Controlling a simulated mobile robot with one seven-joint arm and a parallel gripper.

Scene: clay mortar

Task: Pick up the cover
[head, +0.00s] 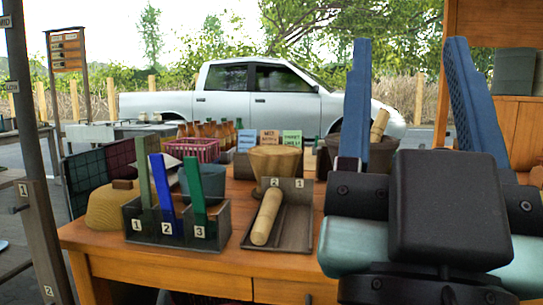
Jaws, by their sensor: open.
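My gripper (410,45) is large in the right foreground, its two blue fingers pointing up and spread wide apart with nothing between them. I cannot tell for certain which thing is the cover. A tan clay bowl (275,161) stands on the wooden table (90,237) at the middle back. A darker mortar (383,155) with a wooden pestle (379,124) leaning out of it stands behind my left finger, partly hidden. Another wooden pestle (267,217) lies in a dark tray (293,238) with numbered slots. My gripper's body hides the table's right part.
A dark numbered holder (176,233) with green and blue upright pieces stands at the front left. A wooden cabinet (505,124) rises at the right.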

